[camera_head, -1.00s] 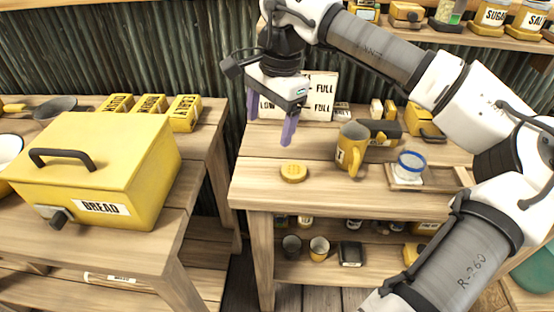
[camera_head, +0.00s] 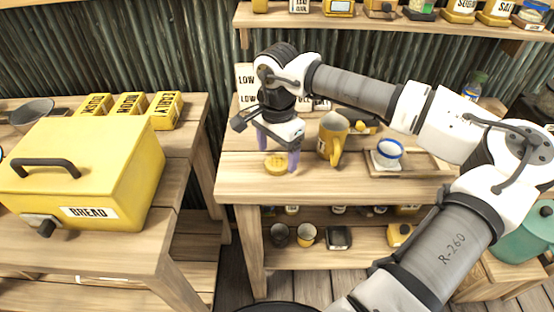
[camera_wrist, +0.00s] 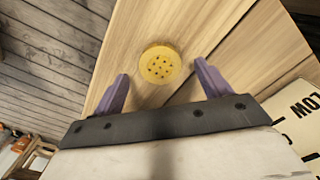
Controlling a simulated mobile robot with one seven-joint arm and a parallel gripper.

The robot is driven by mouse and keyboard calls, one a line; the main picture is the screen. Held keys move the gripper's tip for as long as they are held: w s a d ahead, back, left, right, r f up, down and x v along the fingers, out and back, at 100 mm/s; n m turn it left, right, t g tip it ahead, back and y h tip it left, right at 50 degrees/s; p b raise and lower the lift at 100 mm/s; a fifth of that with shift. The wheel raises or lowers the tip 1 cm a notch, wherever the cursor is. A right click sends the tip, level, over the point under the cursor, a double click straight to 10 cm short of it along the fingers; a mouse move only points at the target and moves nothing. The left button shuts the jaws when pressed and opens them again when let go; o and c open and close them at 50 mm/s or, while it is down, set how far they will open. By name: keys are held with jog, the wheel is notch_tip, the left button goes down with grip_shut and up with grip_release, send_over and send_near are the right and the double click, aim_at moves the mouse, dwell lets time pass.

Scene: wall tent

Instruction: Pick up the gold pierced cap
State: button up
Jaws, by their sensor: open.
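The gold pierced cap (camera_head: 276,164) is a round yellow disc lying flat on the wooden bench near its front left corner. In the wrist view the cap (camera_wrist: 160,65) shows small dark holes in its top. My gripper (camera_head: 279,160) is open and empty, its purple fingers pointing down over the bench. In the wrist view the fingers of my gripper (camera_wrist: 162,85) stand wide apart, one to each side of the cap's line. The cap lies a little beyond their tips, with nothing hiding it there.
A yellow mug (camera_head: 332,140) stands just right of my gripper. A wooden tray (camera_head: 425,165) with a blue-rimmed glass jar (camera_head: 389,152) is further right. A sign board stands behind my arm. A yellow bread box (camera_head: 85,165) is on the left table, across a gap.

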jog(key=shift+f, duration=1.05)
jog(key=c, duration=1.1)
jog(key=shift+o, duration=0.2)
